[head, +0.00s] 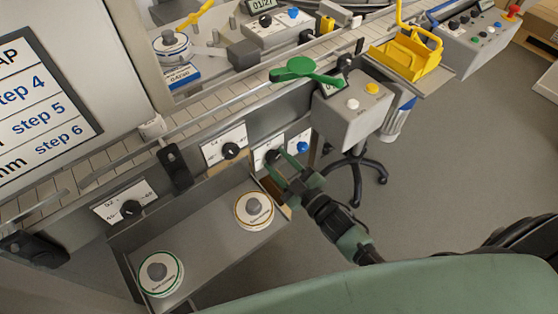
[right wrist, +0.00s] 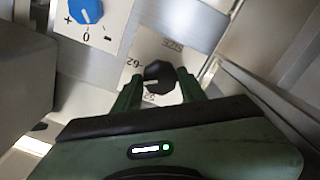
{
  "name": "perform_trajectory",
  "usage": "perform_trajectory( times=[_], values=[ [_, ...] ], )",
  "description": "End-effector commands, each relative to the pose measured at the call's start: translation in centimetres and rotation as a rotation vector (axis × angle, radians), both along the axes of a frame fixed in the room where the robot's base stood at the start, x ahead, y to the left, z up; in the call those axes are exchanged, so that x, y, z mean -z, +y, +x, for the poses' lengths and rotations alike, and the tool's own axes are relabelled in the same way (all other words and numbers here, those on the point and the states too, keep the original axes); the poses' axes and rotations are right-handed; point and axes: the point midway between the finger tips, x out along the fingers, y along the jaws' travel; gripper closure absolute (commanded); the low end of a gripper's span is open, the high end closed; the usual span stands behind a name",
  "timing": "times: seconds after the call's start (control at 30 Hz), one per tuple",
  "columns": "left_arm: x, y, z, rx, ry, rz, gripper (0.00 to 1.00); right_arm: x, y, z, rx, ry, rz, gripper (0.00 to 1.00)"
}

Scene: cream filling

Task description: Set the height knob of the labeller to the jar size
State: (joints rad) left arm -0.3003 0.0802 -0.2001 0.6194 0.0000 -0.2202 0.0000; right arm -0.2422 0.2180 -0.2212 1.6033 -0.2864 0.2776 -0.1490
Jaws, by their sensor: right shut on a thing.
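The black knob (right wrist: 158,76) sits on a white scale plate (right wrist: 150,48) with numbers and lettering, seen turned in the right wrist view. In the head view the same plate (head: 262,152) is on the grey front of the conveyor line, partly hidden by my gripper. My right gripper (head: 278,165) is shut on this knob, with one green finger on each side of it. The knob's exact pointer setting is hard to read. My left gripper is not in view.
A blue knob (right wrist: 87,10) on a plus-minus plate is close beside. Other black dials (head: 231,151) (head: 130,209) line the front. A grey tray (head: 198,240) with two round-labelled jars (head: 254,210) (head: 160,274) is below left. A grey box with buttons (head: 352,112) stands right.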

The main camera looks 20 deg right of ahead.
Motion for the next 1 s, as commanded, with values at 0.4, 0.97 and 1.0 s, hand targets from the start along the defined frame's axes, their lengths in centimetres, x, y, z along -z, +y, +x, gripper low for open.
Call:
perform_trajectory(
  times=[0.4,0.97,1.0],
  values=[
    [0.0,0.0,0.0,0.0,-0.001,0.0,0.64,0.1,0.0,0.0,0.001,-0.134,-0.373,0.99],
    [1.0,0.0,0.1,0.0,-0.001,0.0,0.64,0.2,0.0,-0.1,-0.001,-0.289,-0.805,0.99],
    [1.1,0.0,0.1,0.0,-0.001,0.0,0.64,0.2,0.0,-0.1,-0.001,-0.296,-0.823,0.99]
  ],
)
